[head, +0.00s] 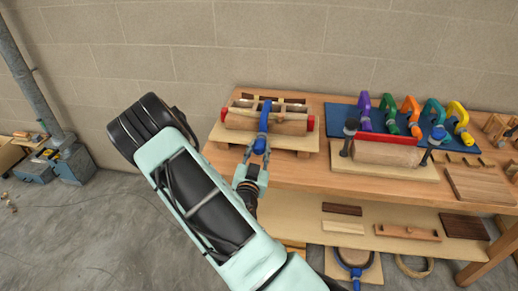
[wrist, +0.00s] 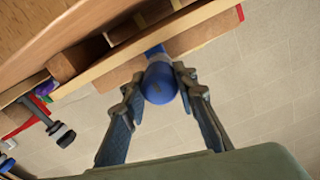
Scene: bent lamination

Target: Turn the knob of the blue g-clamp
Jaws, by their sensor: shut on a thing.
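The far side of the knob and most of the clamp's frame are hidden in the wrist view.
A second wooden form (head: 388,152) with dark-handled clamps stands to the right. Several coloured clamps stand on a blue board (head: 344,113) behind it. A lower shelf (head: 385,240) holds wood pieces. The floor (head: 110,240) at left is mostly clear.

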